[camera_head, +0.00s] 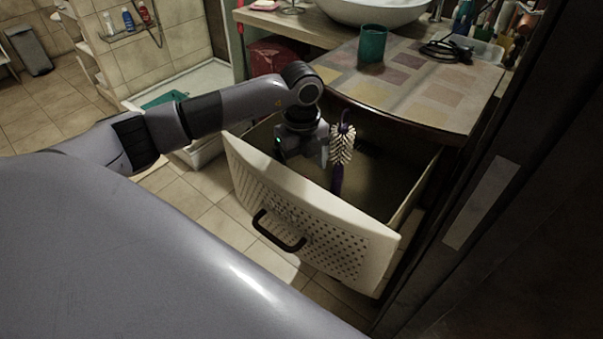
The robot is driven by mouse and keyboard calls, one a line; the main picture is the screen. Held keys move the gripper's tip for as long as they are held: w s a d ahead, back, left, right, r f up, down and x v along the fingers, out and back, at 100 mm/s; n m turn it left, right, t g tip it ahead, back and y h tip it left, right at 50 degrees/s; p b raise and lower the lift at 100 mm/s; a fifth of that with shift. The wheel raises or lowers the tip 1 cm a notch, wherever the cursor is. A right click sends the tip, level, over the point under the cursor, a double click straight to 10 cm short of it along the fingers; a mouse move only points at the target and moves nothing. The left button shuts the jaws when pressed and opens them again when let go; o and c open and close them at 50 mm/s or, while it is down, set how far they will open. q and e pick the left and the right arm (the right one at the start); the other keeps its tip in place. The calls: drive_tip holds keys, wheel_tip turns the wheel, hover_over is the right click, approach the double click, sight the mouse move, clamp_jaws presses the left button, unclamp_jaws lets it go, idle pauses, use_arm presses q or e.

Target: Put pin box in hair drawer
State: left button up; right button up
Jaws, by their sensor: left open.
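The hair drawer (310,222) is pulled open below the counter, its white perforated front with a dark handle facing me. My left gripper (304,158) points down into the drawer's left part, its fingers apart, with nothing seen between them. A purple-handled hairbrush (341,148) with pale bristles is in the drawer just right of the gripper, appearing upright. I cannot make out the pin box for certain; a small dark shape lies in shadow at the drawer's back, and the gripper hides part of the inside. My right gripper is out of view.
A dark panel (500,200) stands close on the right. A shower tray is at the left back.

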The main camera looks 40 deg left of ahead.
use_arm(q)
wheel_tip(320, 180, up, 9)
idle(0.3)
drive_tip(key=shift+a, duration=0.1)
idle(0.4)
